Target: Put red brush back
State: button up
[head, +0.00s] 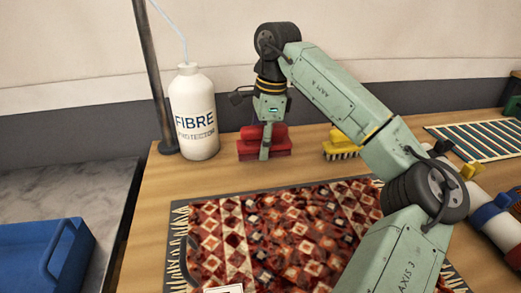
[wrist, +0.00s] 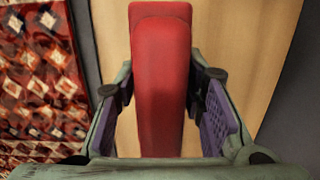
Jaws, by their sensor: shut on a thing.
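The red brush (head: 279,143) is at the back of the wooden table, between the white bottle and the yellow brush. My gripper (head: 265,145) points down over it, with one finger in front of the red body. In the wrist view the red brush (wrist: 160,70) runs lengthwise between the two purple-padded fingers, and my gripper is shut on it. The brush's underside is hidden, so I cannot tell whether it touches the table.
A white FIBRE PROTECTOR bottle (head: 194,115) stands close on the left, beside a dark pole (head: 152,70). A yellow brush (head: 342,146) sits to the right. A patterned rug (head: 270,235) lies in front. A blue tub (head: 40,255) is at left; a striped mat (head: 480,138) is at right.

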jog(key=shift+w+a, duration=0.25)
jog(key=shift+w, duration=0.15)
jog(key=shift+s+f+p, duration=0.1)
jog(key=shift+f+p, duration=0.45)
jog(key=shift+f, duration=1.25)
jog(key=shift+f, duration=0.2)
jog(key=o, duration=1.2)
jog(key=r, duration=0.4)
jog(key=d+r, duration=0.1)
jog(key=r, duration=0.3)
jog(key=r+b, duration=0.1)
jog(key=r, duration=0.3)
jog(key=shift+d+r, duration=0.15)
jog(key=shift+d, duration=0.15)
